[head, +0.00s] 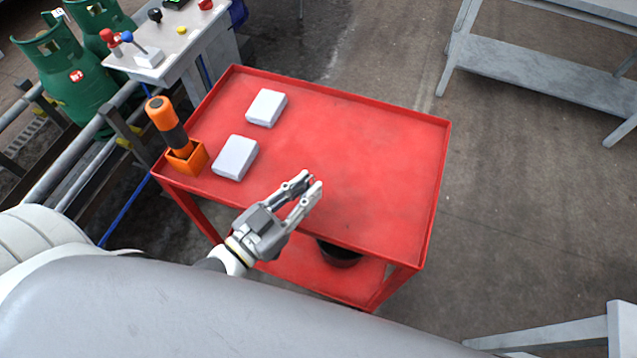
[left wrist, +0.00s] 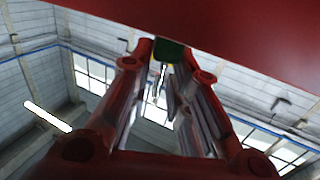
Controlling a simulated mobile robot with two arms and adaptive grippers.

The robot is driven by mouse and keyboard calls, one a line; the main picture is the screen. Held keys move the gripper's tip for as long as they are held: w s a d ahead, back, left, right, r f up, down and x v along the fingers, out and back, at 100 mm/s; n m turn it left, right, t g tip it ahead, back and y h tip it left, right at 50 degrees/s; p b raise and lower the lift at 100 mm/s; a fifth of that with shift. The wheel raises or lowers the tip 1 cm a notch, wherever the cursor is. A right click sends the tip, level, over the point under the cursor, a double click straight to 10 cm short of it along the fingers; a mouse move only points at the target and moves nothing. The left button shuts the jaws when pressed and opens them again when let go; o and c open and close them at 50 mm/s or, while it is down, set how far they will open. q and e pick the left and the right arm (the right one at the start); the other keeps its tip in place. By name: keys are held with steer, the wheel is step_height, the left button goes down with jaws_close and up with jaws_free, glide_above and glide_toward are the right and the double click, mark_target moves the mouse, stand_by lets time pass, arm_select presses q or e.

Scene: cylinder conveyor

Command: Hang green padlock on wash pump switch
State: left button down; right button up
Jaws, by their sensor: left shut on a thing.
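My left gripper (head: 310,184) is over the near part of the red cart top, fingers pointing up and right. It is shut on a green thing (left wrist: 170,52), which shows as a small dark green block between the fingertips in the left wrist view. This fits the green padlock, but its shackle cannot be made out. In the head view the padlock is hidden by the fingers or too small to tell. A grey control table (head: 178,45) with red, blue, black and yellow controls stands at the upper left. I cannot tell which is the wash pump switch. My right gripper is not in view.
The red cart (head: 365,150) has a raised rim. Two white boxes (head: 267,107) (head: 236,157) and an orange-black tool in an orange holder (head: 187,158) are on its left side. Its right side is clear. Green gas cylinders (head: 70,80) and pipe rails stand at left.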

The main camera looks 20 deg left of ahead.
arm_select(q)
steer(key=shift+f, duration=0.25)
steer(key=x, duration=0.4)
steer(key=shift+w+r+p, duration=0.1)
steer(key=shift+p, duration=0.2)
steer(key=shift+f, duration=0.7)
steer(key=shift+f, duration=0.15)
steer(key=c, duration=1.3)
jaws_free()
steer(key=shift+c, duration=0.2)
